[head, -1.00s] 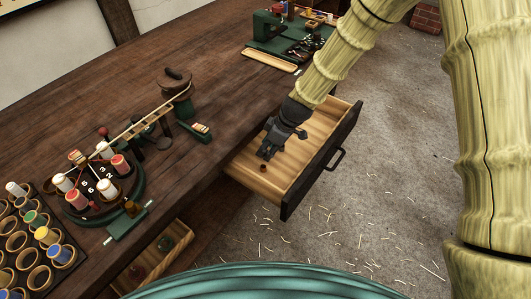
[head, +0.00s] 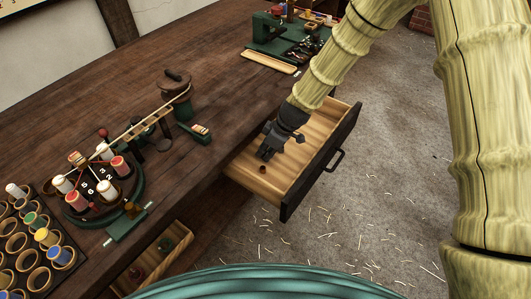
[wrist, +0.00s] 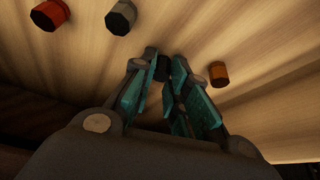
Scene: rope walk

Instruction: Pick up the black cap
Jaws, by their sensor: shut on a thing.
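My gripper (head: 265,154) is down inside the open wooden drawer. In the wrist view its teal-padded fingers (wrist: 160,80) are closed around a small black cap (wrist: 162,67) at their tips. The fingers cover much of the cap, and the head view does not show it clearly. An orange-brown cap (wrist: 218,74) lies just right of the fingers. A red cap (wrist: 49,14) and a dark cap with a grey top (wrist: 121,17) lie beyond at the upper left.
The drawer (head: 333,127) has raised walls around my gripper and a handle in front. A small dark-red cap (head: 262,169) shows in it. The bench (head: 215,85) carries spools and a winding device (head: 104,184). A lower drawer (head: 180,230) is also open.

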